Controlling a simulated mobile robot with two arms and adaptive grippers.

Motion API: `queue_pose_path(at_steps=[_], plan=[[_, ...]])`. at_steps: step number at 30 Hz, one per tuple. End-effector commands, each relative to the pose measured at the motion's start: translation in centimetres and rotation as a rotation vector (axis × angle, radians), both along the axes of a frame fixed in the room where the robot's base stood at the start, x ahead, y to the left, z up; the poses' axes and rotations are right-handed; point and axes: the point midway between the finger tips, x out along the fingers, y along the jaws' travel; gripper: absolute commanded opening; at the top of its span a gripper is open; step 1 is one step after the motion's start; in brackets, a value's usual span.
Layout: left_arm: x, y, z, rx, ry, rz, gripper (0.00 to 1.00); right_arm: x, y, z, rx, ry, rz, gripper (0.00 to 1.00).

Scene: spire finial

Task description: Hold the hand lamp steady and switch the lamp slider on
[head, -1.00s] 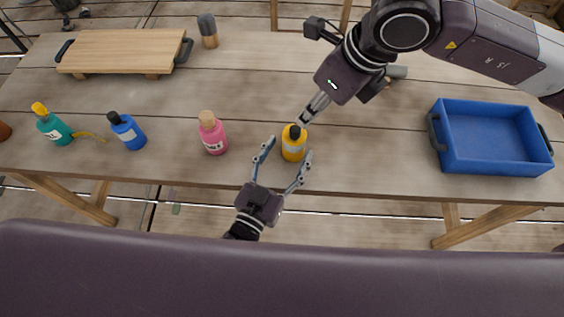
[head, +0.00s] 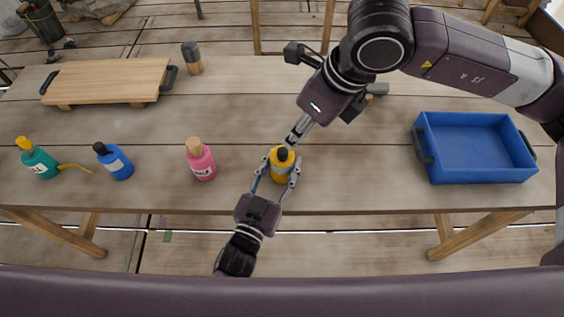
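The hand lamp (head: 282,166), yellow with a black top, stands upright near the table's front edge. My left gripper (head: 279,172) comes from the front edge, with one finger on each side of the lamp. The fingers look closed against its sides. My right gripper (head: 289,141) comes from the upper right. Its fingers are together and empty, with the tips just behind the lamp's black top. I cannot tell whether they touch it. The lamp slider cannot be made out.
On the table (head: 330,190), a pink bottle (head: 202,163), a blue bottle (head: 118,165) and a teal bottle (head: 40,164) stand left of the lamp. A wooden tray (head: 110,80) and a dark jar (head: 192,60) are behind. A blue bin (head: 475,150) is at right.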

Motion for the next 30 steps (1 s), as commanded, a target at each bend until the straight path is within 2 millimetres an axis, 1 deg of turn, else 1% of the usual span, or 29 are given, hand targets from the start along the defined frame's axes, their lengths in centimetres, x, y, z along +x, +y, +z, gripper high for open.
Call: queue_pose_path(at_steps=[1, 2, 7, 9, 10, 16, 21, 27, 30], plan=[[0.0, 0.0, 0.0, 0.0, 0.0, 0.0, 0.14, 0.0, 0.0, 0.0, 0.0, 0.0, 0.0, 0.29], [0.0, 0.0, 0.0, 0.0, 0.0, 0.0, 0.12, 0.0, 0.0, 0.0, 0.0, 0.0, 0.0, 0.28], [0.0, 0.0, 0.0, 0.0, 0.0, 0.0, 0.12, -0.4, 0.5, -0.2, 0.018, 0.02, 0.009, 0.09], [0.0, 0.0, 0.0, 0.0, 0.0, 0.0, 0.12, -1.0, 1.2, -0.5, 0.045, 0.045, 0.02, 0.01], [0.0, 0.0, 0.0, 0.0, 0.0, 0.0, 0.12, -1.3, 1.6, -0.6, 0.061, 0.059, 0.026, 0.0], [0.0, 0.0, 0.0, 0.0, 0.0, 0.0, 0.12, -4.1, 4.7, -1.1, 0.212, 0.192, 0.071, 0.0], [0.0, 0.0, 0.0, 0.0, 0.0, 0.0, 0.12, -6.0, 6.9, -0.9, 0.363, 0.306, 0.09, 0.0], [0.0, 0.0, 0.0, 0.0, 0.0, 0.0, 0.12, -7.5, 8.4, -0.3, 0.549, 0.427, 0.085, 0.0], [0.0, 0.0, 0.0, 0.0, 0.001, 0.0, 0.12, -7.8, 8.7, 0.0, 0.642, 0.481, 0.067, 0.0]])
